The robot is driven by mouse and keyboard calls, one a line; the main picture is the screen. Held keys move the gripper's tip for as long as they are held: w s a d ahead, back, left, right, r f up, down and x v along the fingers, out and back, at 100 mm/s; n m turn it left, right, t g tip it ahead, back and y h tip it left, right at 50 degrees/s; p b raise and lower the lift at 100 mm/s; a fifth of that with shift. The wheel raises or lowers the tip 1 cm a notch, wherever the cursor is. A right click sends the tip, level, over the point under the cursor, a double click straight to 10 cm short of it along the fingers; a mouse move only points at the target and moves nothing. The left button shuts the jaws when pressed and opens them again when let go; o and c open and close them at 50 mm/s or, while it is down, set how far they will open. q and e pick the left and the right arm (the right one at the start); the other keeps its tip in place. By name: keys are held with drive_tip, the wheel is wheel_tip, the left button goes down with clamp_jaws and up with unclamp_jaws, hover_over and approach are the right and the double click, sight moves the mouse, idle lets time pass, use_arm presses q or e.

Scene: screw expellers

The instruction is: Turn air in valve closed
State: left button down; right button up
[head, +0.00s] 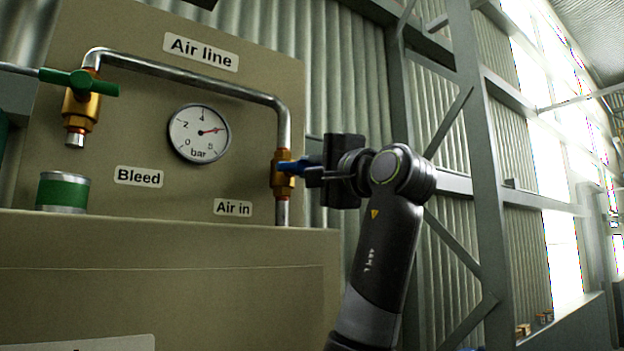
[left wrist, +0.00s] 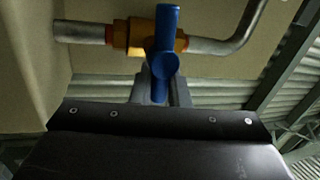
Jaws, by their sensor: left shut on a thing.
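The air in valve (head: 282,175) is a brass body on the vertical pipe above the "Air in" label (head: 233,207). Its blue handle (head: 297,167) points right, across the pipe. In the left wrist view the handle (left wrist: 166,40) also lies across the pipe and brass body (left wrist: 122,34). My left gripper (head: 314,172) is shut on the blue handle from the right side. In the left wrist view my gripper's fingers (left wrist: 163,92) are close around its near end, partly hidden by it. My right gripper is not in view.
Steel frame posts (head: 470,120) stand behind my arm.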

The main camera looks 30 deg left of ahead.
use_arm(q)
drive_tip(key=shift+f+m+b, duration=0.15)
drive_tip(key=shift+m+b, duration=0.3)
drive_tip(key=shift+m, duration=0.45)
drive_tip(key=shift+t, duration=0.3)
drive_tip(key=c, duration=1.5)
unclamp_jaws()
drive_tip(key=shift+o, duration=0.2)
drive_tip(key=b+v, duration=0.6)
drive_tip(key=v, duration=1.1)
drive_tip(key=shift+d, duration=0.25)
